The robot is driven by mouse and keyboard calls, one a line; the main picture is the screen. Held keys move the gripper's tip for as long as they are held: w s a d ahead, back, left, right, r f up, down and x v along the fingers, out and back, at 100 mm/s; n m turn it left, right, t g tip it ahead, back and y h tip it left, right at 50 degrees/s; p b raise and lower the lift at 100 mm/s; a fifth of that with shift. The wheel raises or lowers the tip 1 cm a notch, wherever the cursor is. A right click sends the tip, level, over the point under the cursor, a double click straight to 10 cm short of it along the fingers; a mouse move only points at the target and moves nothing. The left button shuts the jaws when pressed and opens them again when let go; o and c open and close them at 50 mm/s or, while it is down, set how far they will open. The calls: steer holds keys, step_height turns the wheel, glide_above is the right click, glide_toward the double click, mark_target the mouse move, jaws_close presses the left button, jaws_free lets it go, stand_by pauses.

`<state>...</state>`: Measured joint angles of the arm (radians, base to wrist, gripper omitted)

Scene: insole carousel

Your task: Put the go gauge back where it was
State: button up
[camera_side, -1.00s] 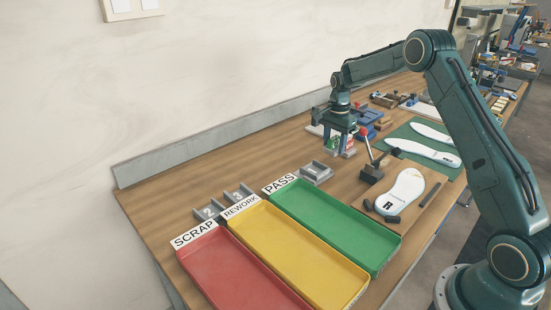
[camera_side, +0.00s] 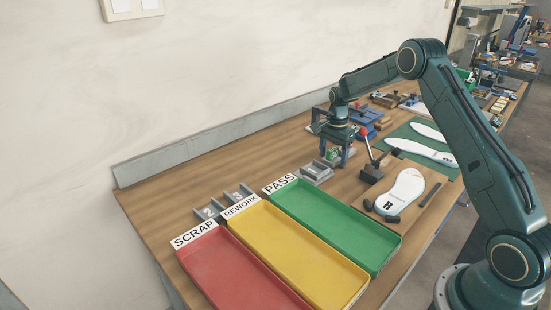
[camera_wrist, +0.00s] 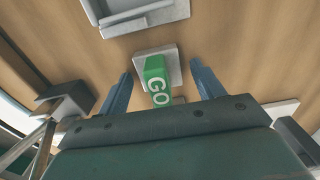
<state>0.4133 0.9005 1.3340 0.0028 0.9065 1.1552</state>
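The go gauge, a green block marked GO (camera_wrist: 155,82), stands on a pale grey square base (camera_wrist: 172,62) in the wrist view. My gripper (camera_wrist: 160,72) is open, with one blue finger on each side of the green block and a visible gap to both. In the side view my gripper (camera_side: 336,158) points down over the back of the bench, and a bit of the green gauge (camera_side: 334,153) shows between its fingers. The gauge's foot is mostly hidden there.
A grey recessed holder (camera_side: 316,172) lies just in front of the gripper. A red-knobbed clamp (camera_side: 371,174) stands to the right, beside a white insole (camera_side: 404,188). Green (camera_side: 384,262), yellow (camera_side: 345,296) and red (camera_side: 190,264) trays fill the front.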

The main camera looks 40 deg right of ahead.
mark_target(334, 149)
stand_by(0.3)
step_height(334, 149, up, 12)
steer(key=shift+f, duration=0.1)
steer(key=shift+r, duration=0.25)
stand_by(0.4)
stand_by(0.4)
steer(key=s+a+r+n+t, duration=0.3)
steer(key=s+a+r+n, duration=0.5)
steer(key=s+a+r, duration=0.65)
steer(key=s+a+f+n+t, duration=0.1)
steer(key=s+a+n, duration=0.3)
steer(key=s, duration=0.6)
steer(key=s+a+f+n+t, duration=0.1)
steer(key=s+a+n, duration=0.3)
steer(key=s, duration=0.6)
steer(key=shift+a+n+t, duration=0.25)
steer(key=shift+n+t, duration=0.05)
steer(key=shift+n, duration=0.7)
